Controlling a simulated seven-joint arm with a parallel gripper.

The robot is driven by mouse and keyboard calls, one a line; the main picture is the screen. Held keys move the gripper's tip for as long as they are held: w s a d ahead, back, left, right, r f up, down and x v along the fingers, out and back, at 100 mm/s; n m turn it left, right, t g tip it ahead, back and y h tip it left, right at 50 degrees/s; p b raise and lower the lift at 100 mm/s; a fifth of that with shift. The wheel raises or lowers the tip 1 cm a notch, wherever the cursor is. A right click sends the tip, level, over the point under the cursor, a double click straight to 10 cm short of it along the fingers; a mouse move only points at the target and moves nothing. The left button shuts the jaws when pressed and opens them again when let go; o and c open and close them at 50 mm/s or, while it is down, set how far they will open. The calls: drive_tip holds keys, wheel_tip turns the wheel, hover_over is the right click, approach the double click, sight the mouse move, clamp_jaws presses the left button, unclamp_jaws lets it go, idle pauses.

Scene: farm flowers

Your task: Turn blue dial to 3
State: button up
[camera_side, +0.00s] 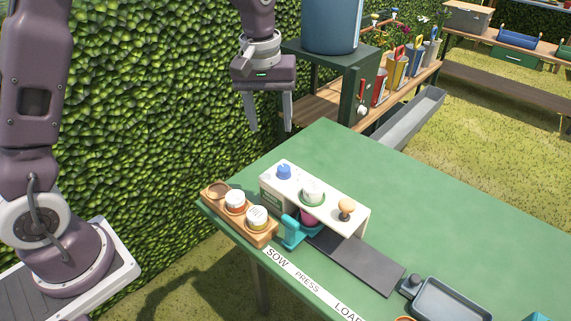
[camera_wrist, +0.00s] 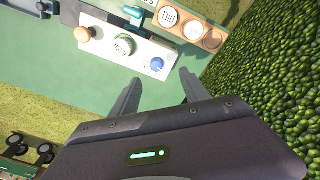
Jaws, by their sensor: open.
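The blue dial (camera_side: 284,171) sits on top of the white control box (camera_side: 331,200) at its left end in the side view. In the wrist view the blue dial (camera_wrist: 157,65) is near the box's corner, with small marks around it too small to read. My gripper (camera_side: 271,129) is open and empty, hanging above and behind the box, clear of the dial. In the wrist view my gripper (camera_wrist: 158,84) has its fingers spread, with the dial beyond the gap between the tips.
A green-white knob (camera_side: 312,190) and a tan knob (camera_side: 346,207) share the box top. A wooden holder (camera_side: 262,239) with round jars stands beside it, near a teal part (camera_side: 292,232). A dark tray (camera_side: 450,300) lies at the front right. The green table (camera_side: 420,200) is clear behind.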

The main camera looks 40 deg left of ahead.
drive_tip(key=n+g, duration=0.1)
drive_tip(key=n, duration=0.1)
hover_over(284, 167)
wheel_tip(284, 167, down, 8)
drive_tip(key=shift+f, duration=0.1)
wheel_tip(284, 167, down, 7)
drive_tip(key=shift+r, duration=0.15)
clamp_jaws()
